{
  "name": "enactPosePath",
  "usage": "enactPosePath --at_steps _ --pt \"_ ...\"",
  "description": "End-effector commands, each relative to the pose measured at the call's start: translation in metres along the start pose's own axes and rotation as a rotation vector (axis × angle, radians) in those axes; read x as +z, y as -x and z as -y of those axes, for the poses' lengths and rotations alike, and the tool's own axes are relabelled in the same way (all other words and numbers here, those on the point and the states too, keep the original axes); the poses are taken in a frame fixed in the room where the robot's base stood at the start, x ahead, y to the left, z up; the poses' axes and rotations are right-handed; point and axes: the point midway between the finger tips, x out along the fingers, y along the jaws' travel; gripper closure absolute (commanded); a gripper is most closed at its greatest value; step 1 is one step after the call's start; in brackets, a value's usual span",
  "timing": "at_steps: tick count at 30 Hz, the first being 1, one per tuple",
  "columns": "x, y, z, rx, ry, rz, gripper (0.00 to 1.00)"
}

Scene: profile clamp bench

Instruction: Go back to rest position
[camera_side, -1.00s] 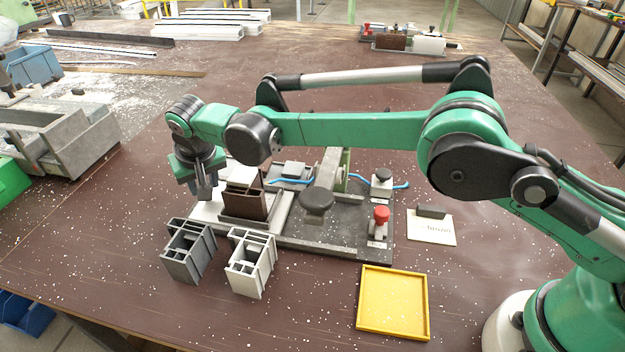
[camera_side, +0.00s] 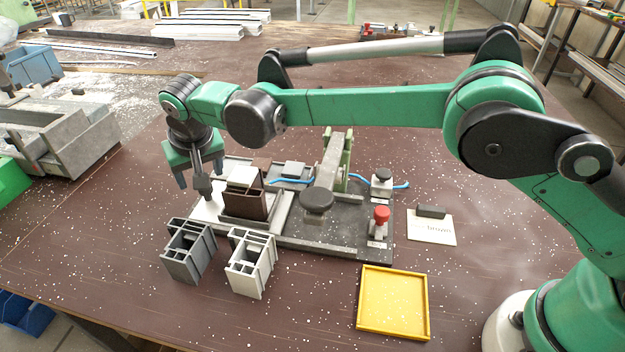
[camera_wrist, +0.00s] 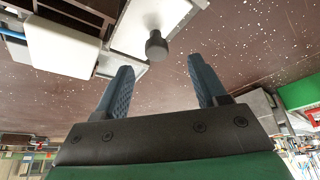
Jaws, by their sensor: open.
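My gripper (camera_side: 199,181) is open in the side view, left of the clamp fixture (camera_side: 330,235) and a little above the bench. In the wrist view its two blue fingers (camera_wrist: 162,90) stand apart with nothing held between them. A brown profile piece (camera_side: 246,203) with a pale top sits in the fixture, just right of my gripper. A dark knob (camera_wrist: 157,46) on a white plate shows ahead of the fingers in the wrist view. The lever with its black pad (camera_side: 316,201) stands at the middle of the fixture.
A grey profile (camera_side: 188,252) and a white profile (camera_side: 250,263) stand in front of the fixture. A yellow tray (camera_side: 393,302) lies empty at front right. A red button (camera_side: 381,215) and a label card (camera_side: 432,228) are at right. Grey machine blocks (camera_side: 60,140) stand at left.

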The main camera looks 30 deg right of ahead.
Motion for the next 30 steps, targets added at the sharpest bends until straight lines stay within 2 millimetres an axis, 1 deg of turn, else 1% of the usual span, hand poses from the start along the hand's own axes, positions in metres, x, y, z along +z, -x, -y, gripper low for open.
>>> enactPosePath --at_steps 1,3,6,16,19,20,23,26,27,29,30 --pt "0.0 0.007 0.0 0.0 0.001 0.0 0.35" --pt "0.0 0.015 0.001 0.0 0.001 0.0 0.35" --pt "0.0 0.021 0.001 -0.001 0.001 0.0 0.35" --pt "0.0 0.023 0.0 -0.001 0.001 0.0 0.35" --pt "-0.002 0.029 -0.007 -0.002 -0.001 -0.003 0.35" --pt "-0.004 0.032 -0.011 -0.004 -0.001 -0.004 0.35" --pt "-0.008 0.05 -0.034 -0.01 -0.003 -0.014 0.35" --pt "-0.008 0.076 -0.069 -0.019 -0.005 -0.031 0.35" --pt "-0.005 0.086 -0.083 -0.022 -0.005 -0.038 0.35" --pt "0.0 0.1 -0.104 -0.026 -0.005 -0.052 0.35" --pt "0.006 0.109 -0.117 -0.028 -0.005 -0.06 0.35"
